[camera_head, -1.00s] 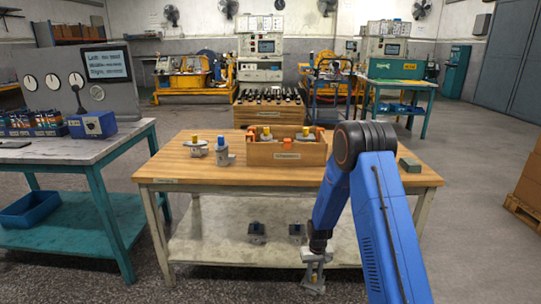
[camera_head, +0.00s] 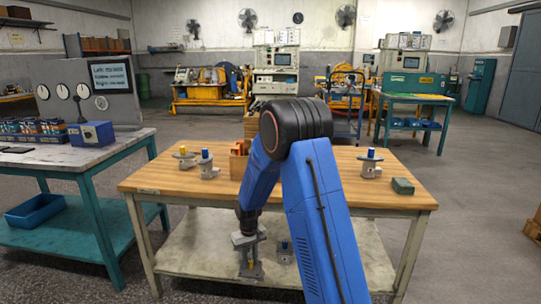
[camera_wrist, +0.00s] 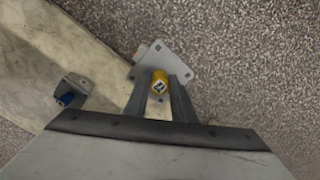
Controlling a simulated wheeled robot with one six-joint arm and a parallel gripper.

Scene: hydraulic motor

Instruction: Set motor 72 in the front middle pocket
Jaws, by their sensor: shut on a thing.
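My gripper (camera_head: 247,243) hangs low beside the lower shelf's front edge. It is shut on a grey motor (camera_head: 250,268) with a yellow cap. In the wrist view, the fingers (camera_wrist: 160,100) flank the yellow cap (camera_wrist: 160,79), which has a dark mark too small to read surely. The motor's square plate (camera_wrist: 172,58) is beyond it.
A blue-capped motor (camera_head: 284,252) sits on the lower shelf (camera_head: 190,250). A yellow-capped motor (camera_head: 185,158), a blue-capped one (camera_head: 207,166) and another (camera_head: 370,164) stand on the bench top (camera_head: 160,180). A grey side table (camera_head: 90,155) stands at left.

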